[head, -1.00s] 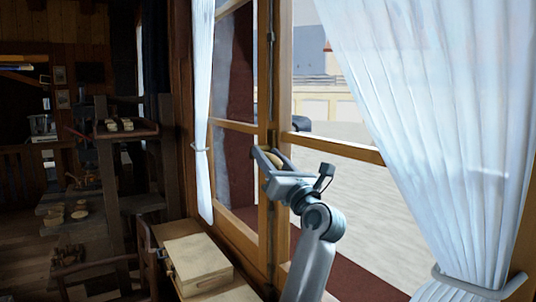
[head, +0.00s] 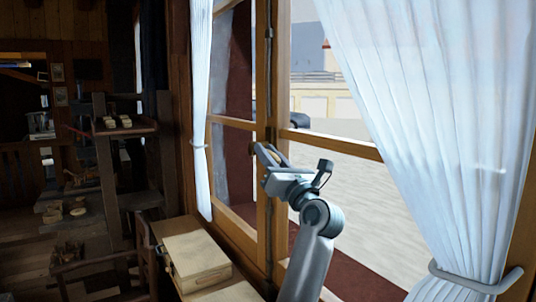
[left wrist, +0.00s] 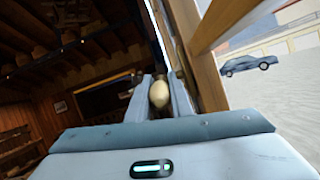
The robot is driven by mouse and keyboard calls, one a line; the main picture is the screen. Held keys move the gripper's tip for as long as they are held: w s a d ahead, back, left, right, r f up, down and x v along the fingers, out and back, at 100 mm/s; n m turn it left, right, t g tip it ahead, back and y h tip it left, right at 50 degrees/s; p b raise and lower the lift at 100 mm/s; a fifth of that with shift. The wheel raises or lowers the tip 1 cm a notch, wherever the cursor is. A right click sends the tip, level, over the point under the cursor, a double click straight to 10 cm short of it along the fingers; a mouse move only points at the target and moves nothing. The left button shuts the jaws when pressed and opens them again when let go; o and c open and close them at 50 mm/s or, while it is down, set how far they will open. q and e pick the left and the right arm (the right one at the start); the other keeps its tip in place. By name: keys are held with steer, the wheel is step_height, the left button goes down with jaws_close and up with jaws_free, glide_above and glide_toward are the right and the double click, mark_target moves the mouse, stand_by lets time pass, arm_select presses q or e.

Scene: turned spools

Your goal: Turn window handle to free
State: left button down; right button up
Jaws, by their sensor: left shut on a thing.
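The window handle (left wrist: 158,95) is a pale, rounded knob-like piece. It sits between the two fingers of my left gripper (left wrist: 160,97) in the left wrist view, and the fingers are shut on it. In the head view the left gripper (head: 266,155) reaches up to the central wooden window post (head: 265,200), and its fingers hide most of the handle. The handle's exact angle is hard to tell. A dark vertical rod (head: 269,70) runs up the post above the gripper. My right gripper is not in view.
White curtains hang at left (head: 198,110) and right (head: 430,130) of the window. A wooden box (head: 196,258) stands below, left of my arm. Dark shelving (head: 125,130) is further left. A car (left wrist: 249,64) shows outside.

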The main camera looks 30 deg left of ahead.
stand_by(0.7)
arm_select(q)
steer(key=c, duration=1.6)
jaws_free()
steer(key=shift+f, duration=0.1)
